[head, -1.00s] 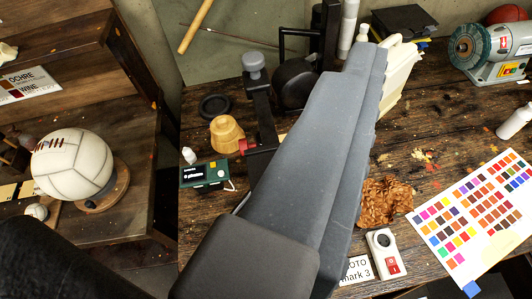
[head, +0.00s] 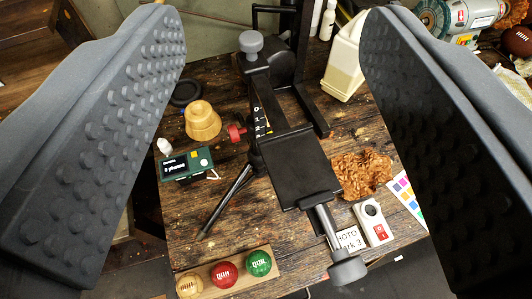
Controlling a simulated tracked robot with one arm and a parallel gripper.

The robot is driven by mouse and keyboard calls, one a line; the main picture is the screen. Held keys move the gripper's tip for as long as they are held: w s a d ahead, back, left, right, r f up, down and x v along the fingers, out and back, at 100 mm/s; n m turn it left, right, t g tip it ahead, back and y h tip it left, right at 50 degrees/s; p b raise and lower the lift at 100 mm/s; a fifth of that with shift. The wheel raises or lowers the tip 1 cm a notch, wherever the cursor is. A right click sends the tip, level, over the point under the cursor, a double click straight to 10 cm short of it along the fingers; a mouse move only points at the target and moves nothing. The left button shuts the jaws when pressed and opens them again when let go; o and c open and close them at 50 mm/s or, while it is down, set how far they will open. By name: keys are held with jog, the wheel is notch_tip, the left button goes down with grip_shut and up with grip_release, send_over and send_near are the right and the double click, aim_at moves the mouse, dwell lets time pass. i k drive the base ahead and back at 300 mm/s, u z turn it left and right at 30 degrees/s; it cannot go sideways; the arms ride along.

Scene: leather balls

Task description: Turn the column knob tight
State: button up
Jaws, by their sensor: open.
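My gripper (head: 272,25) is wide open, with a dark studded finger at each side of the head view and nothing between them. Between and beyond the fingers stands a black stand with a column marked with a number scale (head: 257,118). A red knob (head: 236,132) sticks out from the column's left side. A grey knob (head: 250,43) tops a black arm behind it, and another grey knob (head: 347,268) ends a rod at the front. I cannot tell which is the column knob, or how tight any is. No finger touches a knob.
A wooden turned block (head: 202,121), a black ring (head: 186,93) and a green display box (head: 188,165) lie left of the stand. Brown shavings (head: 362,174) and a white device (head: 374,223) lie right. Small balls on a wooden rack (head: 226,275) are at the front.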

aim_at(234, 134)
jog(key=z, duration=0.1)
jog(key=k, duration=0.85)
jog(key=u, duration=0.2)
jog(key=i, duration=0.5)
